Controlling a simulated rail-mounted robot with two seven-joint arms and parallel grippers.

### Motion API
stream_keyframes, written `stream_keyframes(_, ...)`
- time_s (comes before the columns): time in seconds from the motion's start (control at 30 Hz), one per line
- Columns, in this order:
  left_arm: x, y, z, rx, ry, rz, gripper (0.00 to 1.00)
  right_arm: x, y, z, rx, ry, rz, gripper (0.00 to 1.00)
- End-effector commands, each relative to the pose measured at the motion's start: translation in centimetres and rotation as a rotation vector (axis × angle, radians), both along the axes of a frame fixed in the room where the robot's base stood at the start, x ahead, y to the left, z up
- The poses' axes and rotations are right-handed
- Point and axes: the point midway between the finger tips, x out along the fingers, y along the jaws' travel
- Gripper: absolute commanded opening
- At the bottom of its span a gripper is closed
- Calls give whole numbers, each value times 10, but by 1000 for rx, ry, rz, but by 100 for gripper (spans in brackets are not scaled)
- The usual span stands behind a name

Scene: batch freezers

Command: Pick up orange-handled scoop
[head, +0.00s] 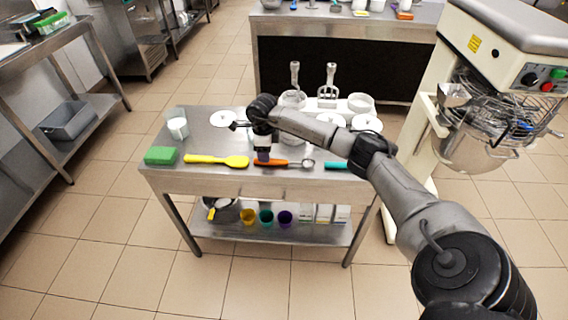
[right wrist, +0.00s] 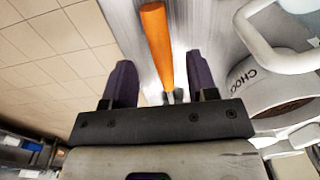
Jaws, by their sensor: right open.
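The orange-handled scoop (head: 281,163) lies on the steel table near its front edge, with its metal bowl to the right. My right gripper (head: 262,158) is just above the left part of its handle. In the right wrist view, the orange handle (right wrist: 156,40) runs between the two dark, spread fingers of my right gripper (right wrist: 160,78), with a gap on each side. The fingers do not close on it. The lower end of the scoop is partly hidden behind the gripper body. My left gripper is not in view.
A yellow spatula (head: 217,160) and green sponge (head: 160,155) lie left of the scoop. A teal handle (head: 335,165) lies to its right. White-lidded tubs stand behind; a lettered white container (right wrist: 262,88) is close to the gripper. A large mixer (head: 500,60) stands right.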

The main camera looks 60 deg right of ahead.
Motion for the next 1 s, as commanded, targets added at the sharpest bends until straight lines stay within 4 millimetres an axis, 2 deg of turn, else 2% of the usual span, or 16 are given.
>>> stream_keyframes(0.03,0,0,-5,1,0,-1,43,1,1,-10,1,2,0,53)
stream_keyframes(0.23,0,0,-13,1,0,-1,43,3,2,-36,1,3,1,53)
stream_keyframes(0.53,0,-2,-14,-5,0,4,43,4,1,-40,0,0,1,53)
stream_keyframes(1.0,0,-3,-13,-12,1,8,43,4,1,-40,0,1,1,9)
